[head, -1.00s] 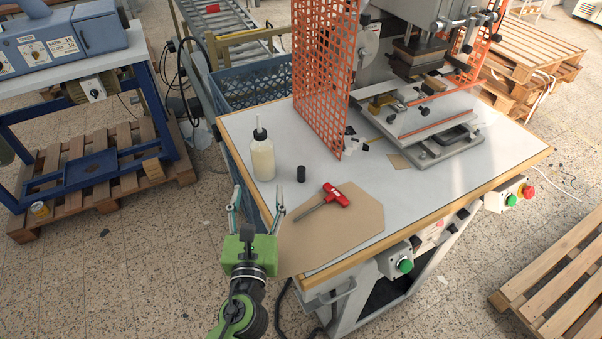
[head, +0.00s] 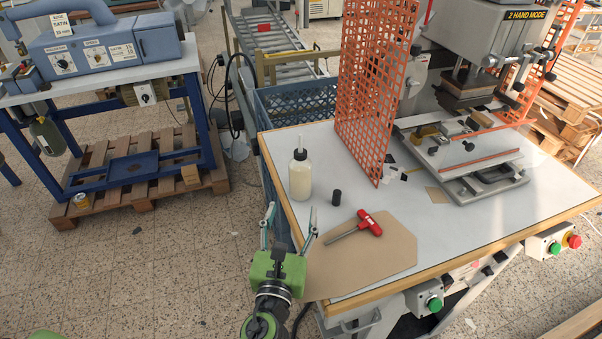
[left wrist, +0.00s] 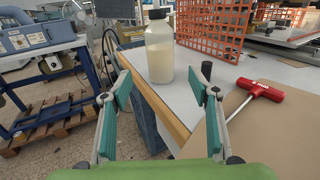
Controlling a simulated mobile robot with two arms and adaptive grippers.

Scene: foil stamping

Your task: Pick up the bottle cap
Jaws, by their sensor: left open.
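The bottle cap seems to be the small black cylinder (head: 336,198) standing upright on the table, just right of the white bottle (head: 300,178). In the left wrist view the black cylinder (left wrist: 206,70) shows behind the right finger's tip, and the bottle (left wrist: 159,52) stands ahead between the fingers. My left gripper (head: 290,218) is open and empty at the table's left edge, nearer to me than the bottle and the cylinder. Its two fingers (left wrist: 160,88) are spread wide and touch neither. My right gripper is in neither view.
A red-handled tool (head: 370,223) lies on a brown board (head: 375,255) right of the gripper. An orange mesh guard (head: 372,85) and a press (head: 480,60) stand behind. A blue crate (head: 298,105) is beyond the table's left edge. Bare tabletop (head: 420,215) lies to the right.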

